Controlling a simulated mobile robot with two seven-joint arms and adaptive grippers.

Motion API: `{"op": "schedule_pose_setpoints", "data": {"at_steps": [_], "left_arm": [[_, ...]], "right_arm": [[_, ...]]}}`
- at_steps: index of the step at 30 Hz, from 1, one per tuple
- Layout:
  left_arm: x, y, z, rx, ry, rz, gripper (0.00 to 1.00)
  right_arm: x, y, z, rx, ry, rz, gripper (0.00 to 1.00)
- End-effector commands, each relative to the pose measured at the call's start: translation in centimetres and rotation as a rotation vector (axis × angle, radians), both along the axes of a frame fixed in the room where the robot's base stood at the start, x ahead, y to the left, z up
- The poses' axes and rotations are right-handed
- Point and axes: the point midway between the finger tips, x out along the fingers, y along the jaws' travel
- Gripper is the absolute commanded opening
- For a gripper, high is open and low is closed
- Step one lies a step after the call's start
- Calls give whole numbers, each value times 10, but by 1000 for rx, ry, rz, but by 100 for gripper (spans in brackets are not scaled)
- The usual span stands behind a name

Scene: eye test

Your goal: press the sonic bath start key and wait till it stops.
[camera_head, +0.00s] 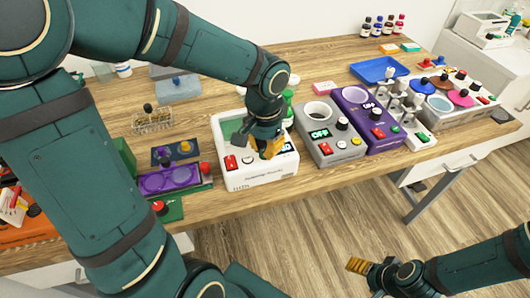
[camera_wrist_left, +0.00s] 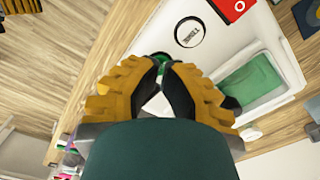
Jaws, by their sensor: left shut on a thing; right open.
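The sonic bath (camera_head: 262,181) is a white box on the wooden bench, with a green-looking basin (camera_wrist_left: 250,82) at its back. A round green key (camera_wrist_left: 161,58) shows at my left fingertips. My left gripper (camera_head: 268,150) points down at the panel, its fingertips together at this key, and covers part of the panel and display. My right gripper (camera_head: 357,266) is open and empty in front of the bench, over the floor.
A grey device (camera_head: 322,150) with a lit OFF display and a purple device (camera_head: 375,138) stand close on the right. A purple two-ring unit (camera_head: 168,180) stands close on the left. A blue tray (camera_head: 375,72) and small bottles are at the back.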

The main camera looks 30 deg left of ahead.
Motion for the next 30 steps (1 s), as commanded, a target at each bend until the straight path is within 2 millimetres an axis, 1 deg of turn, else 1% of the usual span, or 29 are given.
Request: {"op": "schedule_pose_setpoints", "data": {"at_steps": [24, 30], "left_arm": [[0, 0, -12, 0, 0, 0, 0], [0, 0, -11, 0, 0, 0, 0]], "right_arm": [[0, 0, -9, 0, 0, 0, 69], [0, 0, -9, 0, 0, 0, 69]]}}
